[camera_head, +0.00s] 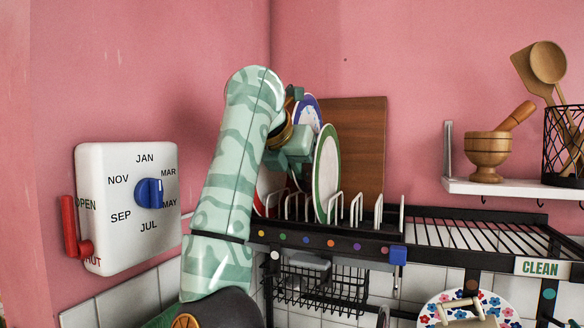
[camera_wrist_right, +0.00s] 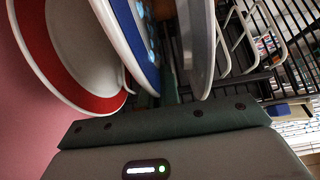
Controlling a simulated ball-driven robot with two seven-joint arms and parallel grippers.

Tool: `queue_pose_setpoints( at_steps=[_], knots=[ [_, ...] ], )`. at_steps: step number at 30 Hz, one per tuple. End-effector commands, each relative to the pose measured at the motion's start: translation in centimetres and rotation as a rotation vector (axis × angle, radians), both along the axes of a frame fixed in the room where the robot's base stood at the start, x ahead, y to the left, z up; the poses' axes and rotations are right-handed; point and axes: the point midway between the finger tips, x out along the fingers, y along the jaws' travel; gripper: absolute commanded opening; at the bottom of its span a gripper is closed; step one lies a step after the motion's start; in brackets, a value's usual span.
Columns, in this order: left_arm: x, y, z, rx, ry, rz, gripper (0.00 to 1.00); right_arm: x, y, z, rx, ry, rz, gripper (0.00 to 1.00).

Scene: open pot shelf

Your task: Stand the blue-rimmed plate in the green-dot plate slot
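The blue-rimmed plate (camera_head: 308,111) stands on edge at the rack's back, partly hidden by my right arm and the green-rimmed plate. It also shows in the wrist view (camera_wrist_right: 148,70). My right gripper (camera_head: 290,150) is at its edge. In the wrist view a dark finger (camera_wrist_right: 168,88) lies close against the plate's right side; the other finger is hidden, and the gripper looks closed on the plate. The plate's top is higher than the green-rimmed plate's. A small green dot (camera_head: 258,233) marks the left of the black rack rail. My left gripper is not in view.
The green-rimmed plate (camera_head: 327,172) stands upright just right of my gripper. The red-rimmed plate (camera_wrist_right: 70,60) is close on the left. White wire dividers (camera_head: 357,212) and a brown board (camera_head: 360,150) are to the right. The slatted shelf (camera_head: 470,236) is bare.

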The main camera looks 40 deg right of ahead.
Motion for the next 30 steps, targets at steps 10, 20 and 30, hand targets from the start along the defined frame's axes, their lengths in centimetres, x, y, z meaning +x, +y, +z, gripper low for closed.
queue_pose_setpoints(
  at_steps=[10, 20, 30],
  knots=[
    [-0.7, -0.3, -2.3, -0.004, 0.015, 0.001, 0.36, 0.0, 0.0, -3.6, 0.0, 0.001, -0.001, 0.0],
    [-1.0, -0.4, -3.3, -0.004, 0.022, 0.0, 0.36, 0.0, 0.0, -5.2, -0.001, -0.001, 0.001, 0.0],
    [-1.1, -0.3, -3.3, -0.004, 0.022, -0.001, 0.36, 0.0, 0.0, -5.3, 0.0, -0.002, 0.0, 0.0]
  ],
)
